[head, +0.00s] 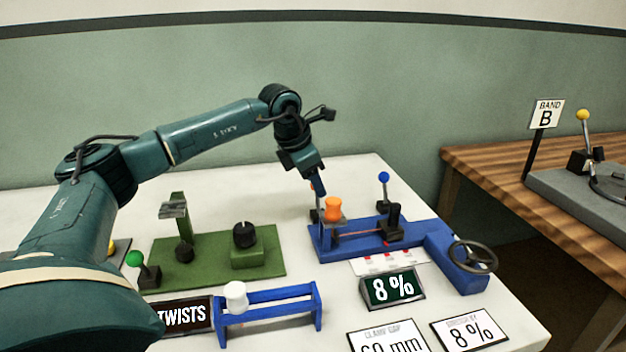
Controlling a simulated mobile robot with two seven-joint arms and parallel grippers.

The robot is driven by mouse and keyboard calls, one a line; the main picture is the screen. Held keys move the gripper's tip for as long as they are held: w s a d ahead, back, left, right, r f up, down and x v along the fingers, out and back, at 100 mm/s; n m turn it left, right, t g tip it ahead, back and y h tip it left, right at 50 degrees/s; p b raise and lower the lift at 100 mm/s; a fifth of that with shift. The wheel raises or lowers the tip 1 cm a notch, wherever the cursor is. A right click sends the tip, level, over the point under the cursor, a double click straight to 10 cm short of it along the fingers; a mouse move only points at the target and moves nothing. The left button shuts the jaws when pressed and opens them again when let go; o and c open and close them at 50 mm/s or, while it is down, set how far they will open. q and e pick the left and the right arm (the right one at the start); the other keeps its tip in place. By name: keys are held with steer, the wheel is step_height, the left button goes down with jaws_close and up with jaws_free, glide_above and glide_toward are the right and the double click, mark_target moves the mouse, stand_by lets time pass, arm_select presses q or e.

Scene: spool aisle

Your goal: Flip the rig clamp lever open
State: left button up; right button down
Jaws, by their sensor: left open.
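The blue rig (460,275) stands on the white table. A lever with a blue ball (384,177) stands upright at its back. The view does not settle which part is the clamp lever. My left gripper (319,190) is open and points down just above and left of the orange part. Its fingers partly overlap the rig's left end, and contact cannot be made out. My right gripper is out of view.
A green fixture (265,250) with a black knob stands left of the rig. A handwheel (473,257) and an 8 % display (393,289) are at right. A wooden table (530,165) stands beyond.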

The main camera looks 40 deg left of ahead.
arm_select(q)
jaws_close()
stand_by(0.6)
